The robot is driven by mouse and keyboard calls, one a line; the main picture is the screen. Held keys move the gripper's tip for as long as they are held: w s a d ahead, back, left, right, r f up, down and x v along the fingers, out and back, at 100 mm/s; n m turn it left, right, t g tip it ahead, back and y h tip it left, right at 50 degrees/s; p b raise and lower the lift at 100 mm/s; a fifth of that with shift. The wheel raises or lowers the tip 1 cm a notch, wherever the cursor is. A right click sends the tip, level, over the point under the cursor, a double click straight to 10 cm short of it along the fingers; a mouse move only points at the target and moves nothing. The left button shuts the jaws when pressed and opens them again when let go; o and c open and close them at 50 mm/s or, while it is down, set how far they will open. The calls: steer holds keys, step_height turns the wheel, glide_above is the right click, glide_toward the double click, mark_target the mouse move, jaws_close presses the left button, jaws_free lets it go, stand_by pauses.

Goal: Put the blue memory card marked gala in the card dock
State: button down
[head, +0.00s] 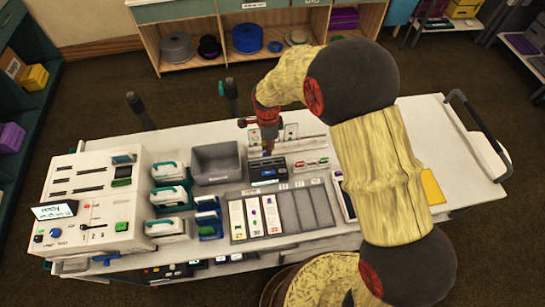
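My gripper (267,148) is small in the head view, pointing down over the back middle of the white table. A small blue patch shows at its tip, just above a dark box with blue parts (268,173). I cannot tell whether the patch is a held card, and the finger opening is too small to read. The gala marking is not readable on anything. A grey divided tray (319,207) holds several pale, card-like strips in its left compartments. No card dock can be told for sure; the white console (93,181) at the left has several dark slots.
A grey bin (214,163) stands left of the dark box. White-and-teal handled items (168,172) and blue ones (208,218) stand beside the console. Upright posts rise at the back edge. My arm covers the table's right middle; a yellow pad (432,187) lies beyond it.

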steer(key=shift+w+a+f+b, duration=0.1)
steer(key=shift+f+b, duration=0.6)
steer(key=shift+f, duration=0.45)
steer(key=shift+w+f+b, duration=0.1)
steer(key=shift+f+b, duration=0.55)
steer(key=shift+f, duration=0.5)
steer(key=shift+f, duration=0.3)
steer(key=shift+f+b, duration=0.85)
steer(key=shift+f, duration=0.3)
steer(key=shift+f, duration=0.1)
steer(key=c, duration=2.5)
jaws_free()
steer(key=o, duration=0.5)
steer(key=shift+o, duration=0.2)
